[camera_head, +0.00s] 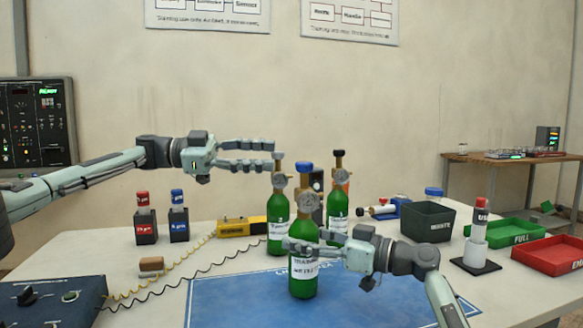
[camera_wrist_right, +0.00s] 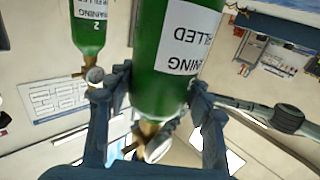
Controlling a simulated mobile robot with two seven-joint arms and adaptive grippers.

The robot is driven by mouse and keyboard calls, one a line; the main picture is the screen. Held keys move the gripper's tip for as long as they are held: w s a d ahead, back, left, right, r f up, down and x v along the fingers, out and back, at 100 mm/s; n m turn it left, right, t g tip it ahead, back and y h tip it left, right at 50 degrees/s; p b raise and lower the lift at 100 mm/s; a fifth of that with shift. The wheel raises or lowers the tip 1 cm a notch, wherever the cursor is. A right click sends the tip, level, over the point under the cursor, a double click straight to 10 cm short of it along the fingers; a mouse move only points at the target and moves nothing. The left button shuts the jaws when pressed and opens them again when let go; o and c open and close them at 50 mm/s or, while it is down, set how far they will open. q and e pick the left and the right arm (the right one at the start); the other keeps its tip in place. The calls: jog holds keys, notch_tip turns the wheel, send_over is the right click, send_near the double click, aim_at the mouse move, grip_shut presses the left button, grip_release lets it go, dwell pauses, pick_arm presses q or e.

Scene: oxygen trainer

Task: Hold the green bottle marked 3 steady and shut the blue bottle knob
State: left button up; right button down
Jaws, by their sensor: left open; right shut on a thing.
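A green bottle (camera_head: 303,280) with a blue knob (camera_head: 304,166) stands upright at the front of the group; its number cannot be read. My right gripper (camera_head: 292,246) is shut around its upper body from the right. The right wrist view shows this bottle (camera_wrist_right: 165,60) upside down between the two fingers (camera_wrist_right: 160,88). My left gripper (camera_head: 272,155) is open and empty, its fingers level, higher than the blue knob and to its left in the picture. Its fingertips overlap the top of the rear left green bottle (camera_head: 277,240); whether they touch cannot be told.
A bottle marked 2 (camera_wrist_right: 90,30) shows in the wrist view. A yellow device (camera_head: 240,227), a dark waste bin (camera_head: 427,219), and green (camera_head: 507,233) and red (camera_head: 548,256) trays stand around. The blue mat (camera_head: 235,300) has free room.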

pick_arm(q)
jog(key=d+r+m+t+y, duration=0.1)
jog(key=d+r+m+t, duration=0.1)
jog(key=d+m+t, duration=0.3)
jog(key=m+t+y, duration=0.7)
jog(key=m+t, duration=0.2)
jog(key=m, duration=0.6)
send_near(299, 168)
jog(key=x, duration=1.1)
jog(key=shift+w+d, duration=0.25)
jog(key=shift+c, duration=0.4)
grip_shut()
jog(key=shift+m+h, duration=0.3)
jog(key=shift+h, duration=0.1)
